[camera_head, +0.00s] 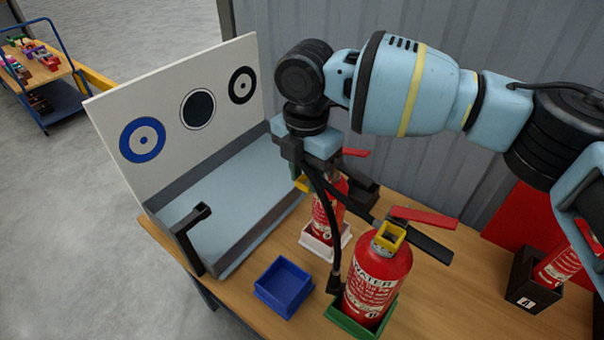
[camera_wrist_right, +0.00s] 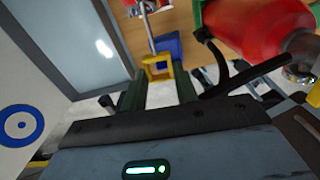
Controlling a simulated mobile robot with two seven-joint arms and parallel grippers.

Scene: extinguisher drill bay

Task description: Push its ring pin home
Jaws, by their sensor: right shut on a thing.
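My right gripper (camera_head: 302,178) is beside the head of the rear red extinguisher (camera_head: 327,217), which stands upright in a white tray (camera_head: 338,247). In the wrist view the gripper (camera_wrist_right: 157,82) is shut on a yellow square ring (camera_wrist_right: 150,61), which also shows in the head view (camera_head: 301,185). A thin metal rod shows just beyond the ring; I cannot tell how far any pin sits in the extinguisher's head. The front extinguisher (camera_head: 378,274), marked WATER, stands in a green tray (camera_head: 345,321) with a yellow part (camera_head: 390,236) at its neck. My left gripper is out of view.
An empty blue tray (camera_head: 283,284) lies left of the front extinguisher. A grey trough (camera_head: 225,215) with a target board (camera_head: 190,70) stands at left. Another extinguisher (camera_head: 560,265) is in a black holder (camera_head: 522,287) at right. A trolley (camera_head: 62,105) stands far left.

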